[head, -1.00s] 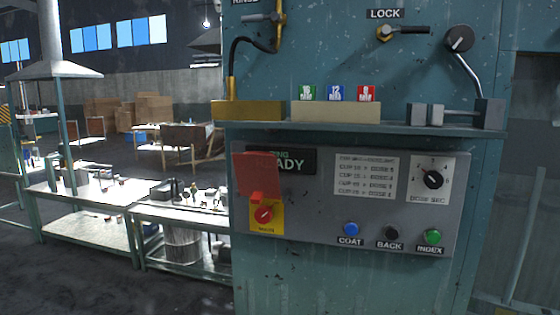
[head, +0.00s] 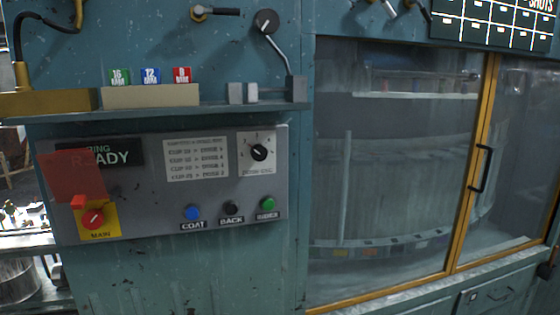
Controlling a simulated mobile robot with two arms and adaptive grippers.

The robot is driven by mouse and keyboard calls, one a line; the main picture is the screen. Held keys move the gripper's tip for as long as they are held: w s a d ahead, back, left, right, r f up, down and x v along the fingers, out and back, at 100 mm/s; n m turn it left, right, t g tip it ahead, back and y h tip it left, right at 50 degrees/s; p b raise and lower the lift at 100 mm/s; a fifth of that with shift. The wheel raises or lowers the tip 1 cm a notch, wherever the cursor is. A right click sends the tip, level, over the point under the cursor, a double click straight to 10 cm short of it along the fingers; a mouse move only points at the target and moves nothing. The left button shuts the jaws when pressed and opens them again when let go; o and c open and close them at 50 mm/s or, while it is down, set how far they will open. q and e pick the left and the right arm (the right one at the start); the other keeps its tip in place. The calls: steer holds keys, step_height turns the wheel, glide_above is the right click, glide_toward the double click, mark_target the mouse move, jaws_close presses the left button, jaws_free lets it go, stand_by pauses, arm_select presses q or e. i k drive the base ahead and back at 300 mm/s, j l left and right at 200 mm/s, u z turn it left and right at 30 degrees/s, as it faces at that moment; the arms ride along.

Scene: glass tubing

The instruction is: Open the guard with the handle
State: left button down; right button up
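The guard (head: 385,180) is a large clear panel in a yellow frame on the right side of the teal machine. It appears closed, with its yellow edge meeting the neighbouring pane. A black vertical handle (head: 482,169) is fixed near the guard's right edge. Behind the panel a large pale drum-like shape shows. Neither of my grippers is in the head view.
A grey control panel (head: 215,215) with a red MAIN switch (head: 93,217) and several buttons is at the left. Above it a shelf (head: 200,109) juts out, carrying coloured blocks.

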mark_target(485, 82)
steer(key=i+l+z, duration=0.1)
steer(key=i+l, duration=0.25)
steer(key=l, duration=0.3)
steer(key=i+l+z, duration=0.15)
steer(key=i+l, duration=0.25)
steer(key=l, duration=0.2)
steer(key=i+l+z, duration=0.1)
steer(key=i+l, duration=0.3)
steer(key=l, duration=0.2)
steer(key=i+l+z, duration=0.1)
steer(key=i+l, duration=0.3)
steer(key=l, duration=0.15)
